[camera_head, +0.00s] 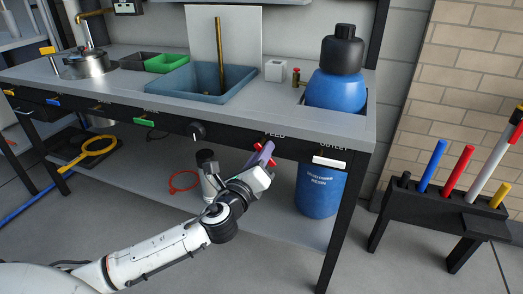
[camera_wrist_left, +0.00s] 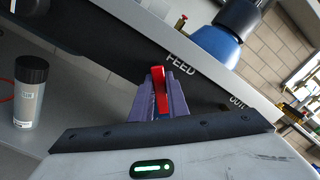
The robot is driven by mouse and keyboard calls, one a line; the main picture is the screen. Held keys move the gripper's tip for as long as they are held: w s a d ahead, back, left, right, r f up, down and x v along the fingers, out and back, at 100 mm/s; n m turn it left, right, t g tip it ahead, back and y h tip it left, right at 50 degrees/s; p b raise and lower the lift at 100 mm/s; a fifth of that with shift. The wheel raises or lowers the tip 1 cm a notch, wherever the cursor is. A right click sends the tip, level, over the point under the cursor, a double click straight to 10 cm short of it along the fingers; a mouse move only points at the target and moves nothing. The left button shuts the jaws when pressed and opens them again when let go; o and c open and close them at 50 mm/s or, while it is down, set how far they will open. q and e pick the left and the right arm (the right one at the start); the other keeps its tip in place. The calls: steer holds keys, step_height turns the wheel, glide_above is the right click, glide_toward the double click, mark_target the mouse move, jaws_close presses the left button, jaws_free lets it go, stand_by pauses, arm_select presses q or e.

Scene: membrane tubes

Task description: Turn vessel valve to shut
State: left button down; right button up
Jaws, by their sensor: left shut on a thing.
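A red valve handle (camera_wrist_left: 160,88) sits under the FEED label on the bench's dark front rail. My left gripper (camera_head: 265,158) is at this rail from below, with its purple fingers (camera_wrist_left: 177,97) shut around the red handle. In the head view the fingers hide most of the handle, and only small red parts show beside them. The valve body behind the handle is hidden. A blue vessel (camera_head: 337,91) with a black top stands in the bench's right end. A small red-topped brass valve (camera_head: 296,76) is beside it. My right gripper is in neither view.
A white piece (camera_head: 329,162) is on the rail under the OUTLET label, right of my gripper. A blue drum (camera_head: 320,192) stands below. A dark-capped bottle (camera_wrist_left: 31,92) stands close left of my gripper. A black knob (camera_head: 197,130) is farther left on the rail.

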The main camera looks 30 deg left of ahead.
arm_select(q)
steer(key=shift+d+n, duration=0.1)
steer(key=shift+n, duration=0.5)
steer(key=n, duration=0.2)
steer(key=n+p, duration=0.1)
steer(key=shift+d+r+n, duration=0.15)
steer(key=shift+r+n, duration=0.1)
steer(key=shift+n, duration=0.05)
steer(key=shift+d+r+n, duration=0.1)
steer(key=shift+r+n, duration=0.1)
steer(key=shift+n, duration=1)
steer(key=shift+r+n+p, duration=0.15)
steer(key=shift+n+p, duration=0.25)
steer(key=shift+n, duration=0.9)
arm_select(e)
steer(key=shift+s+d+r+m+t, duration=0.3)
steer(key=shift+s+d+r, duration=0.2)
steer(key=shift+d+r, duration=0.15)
arm_select(q)
steer(key=shift+r, duration=0.1)
steer(key=c, duration=1.7)
jaws_free()
steer(key=shift+w, duration=0.1)
